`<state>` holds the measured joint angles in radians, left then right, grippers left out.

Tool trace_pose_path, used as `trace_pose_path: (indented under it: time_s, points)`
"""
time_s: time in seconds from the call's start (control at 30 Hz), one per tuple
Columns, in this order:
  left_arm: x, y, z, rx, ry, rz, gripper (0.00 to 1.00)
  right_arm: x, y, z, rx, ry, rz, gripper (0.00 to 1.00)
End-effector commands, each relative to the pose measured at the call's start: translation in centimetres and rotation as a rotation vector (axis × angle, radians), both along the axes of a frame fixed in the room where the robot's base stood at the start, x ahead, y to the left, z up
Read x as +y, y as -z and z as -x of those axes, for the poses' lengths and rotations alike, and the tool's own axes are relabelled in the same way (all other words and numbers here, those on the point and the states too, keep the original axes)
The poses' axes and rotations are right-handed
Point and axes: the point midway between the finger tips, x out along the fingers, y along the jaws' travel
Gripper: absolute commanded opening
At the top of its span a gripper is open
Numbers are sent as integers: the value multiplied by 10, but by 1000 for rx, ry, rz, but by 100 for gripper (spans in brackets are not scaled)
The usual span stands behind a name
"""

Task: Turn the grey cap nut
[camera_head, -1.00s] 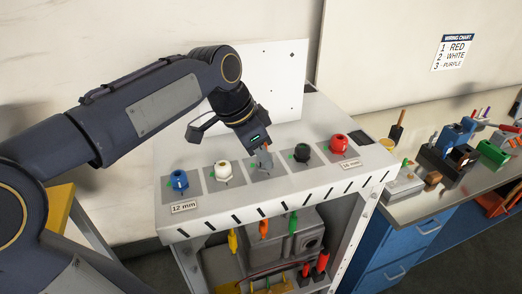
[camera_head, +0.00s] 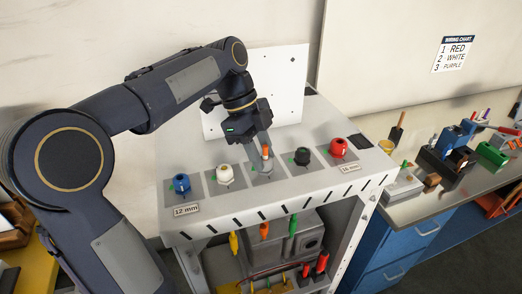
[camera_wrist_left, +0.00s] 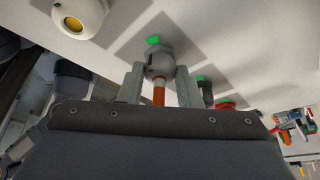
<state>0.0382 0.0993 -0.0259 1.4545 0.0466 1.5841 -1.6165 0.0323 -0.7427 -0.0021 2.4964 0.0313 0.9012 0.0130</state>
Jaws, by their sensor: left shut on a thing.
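The grey cap nut (camera_wrist_left: 158,62) sits in the middle of the row on the white bench. It shows close up in the wrist view, with an orange stem (camera_wrist_left: 158,92) on the gripper's side and a green mark beside it. My left gripper (camera_head: 263,157) comes down on it from above, shut on the nut, with one finger at each side. In the head view the fingers hide much of the nut. My right gripper is in neither view.
Blue (camera_head: 181,183), white (camera_head: 224,173), black (camera_head: 302,156) and red (camera_head: 338,147) caps stand on grey squares in the same row. A white panel (camera_head: 280,85) rises behind. A workbench with blocks and tools stands at the right.

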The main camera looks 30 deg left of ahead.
Motion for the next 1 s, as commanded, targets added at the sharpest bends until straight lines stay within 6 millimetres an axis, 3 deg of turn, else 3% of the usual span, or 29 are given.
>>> trace_pose_path:
  time_s: [0.4,1.0]
  points:
    - [0,-1,-3,-2,233,-1,8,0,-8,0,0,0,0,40]
    - [0,-1,-3,-3,281,-2,8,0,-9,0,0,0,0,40]
